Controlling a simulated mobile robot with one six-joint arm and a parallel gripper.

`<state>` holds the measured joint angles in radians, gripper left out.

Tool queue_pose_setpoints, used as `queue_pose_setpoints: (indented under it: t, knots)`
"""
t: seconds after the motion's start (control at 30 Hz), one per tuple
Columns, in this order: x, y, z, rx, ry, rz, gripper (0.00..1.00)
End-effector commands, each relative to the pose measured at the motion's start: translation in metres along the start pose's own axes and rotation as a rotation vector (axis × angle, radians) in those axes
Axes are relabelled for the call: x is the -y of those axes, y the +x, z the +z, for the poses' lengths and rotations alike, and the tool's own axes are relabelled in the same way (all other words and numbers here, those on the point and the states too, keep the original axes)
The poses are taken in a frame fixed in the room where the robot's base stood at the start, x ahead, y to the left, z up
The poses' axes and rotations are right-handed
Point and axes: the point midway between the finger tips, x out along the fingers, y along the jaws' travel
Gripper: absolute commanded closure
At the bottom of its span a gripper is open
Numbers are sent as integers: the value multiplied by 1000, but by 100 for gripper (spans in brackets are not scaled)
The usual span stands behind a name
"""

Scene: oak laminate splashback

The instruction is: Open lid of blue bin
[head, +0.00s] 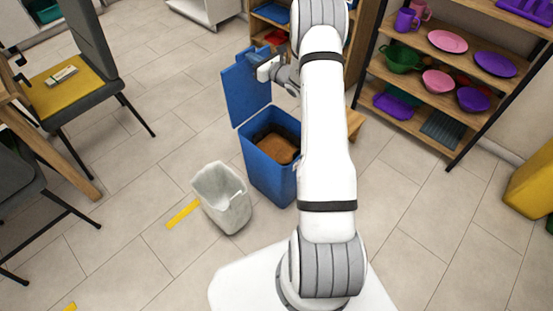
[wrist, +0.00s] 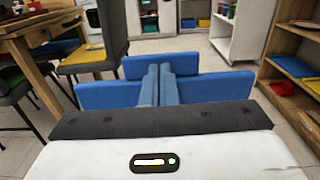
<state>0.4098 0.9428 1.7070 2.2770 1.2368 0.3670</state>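The blue bin (head: 268,172) stands on the floor left of my arm, its top open and something brown (head: 278,148) inside. Its blue lid (head: 245,95) is raised nearly upright above the back-left rim. My gripper (head: 264,70) is at the upper right part of the lid, seemingly touching it; the exact contact is hidden. In the wrist view the lid (wrist: 105,95) spreads on both sides of my gripper (wrist: 159,70). The two blue-grey fingers lie side by side, closed together, with nothing visible between them.
A pale waste bin (head: 222,196) stands left of the blue bin, by a yellow floor strip (head: 183,214). Chairs (head: 80,75) are at left. A shelf with dishes (head: 440,85) is at right. Another wooden shelf (head: 270,40) is behind the lid. Open floor lies at front left.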

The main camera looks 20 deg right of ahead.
Motion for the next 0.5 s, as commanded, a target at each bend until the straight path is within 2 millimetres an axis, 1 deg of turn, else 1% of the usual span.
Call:
queue_pose_setpoints:
  t: [0.17,0.4,0.5]
  knots:
    - [-1,11,-2,-1,0,1,100]
    - [-1,38,-4,0,0,2,100]
    - [0,45,-4,0,-1,0,100]
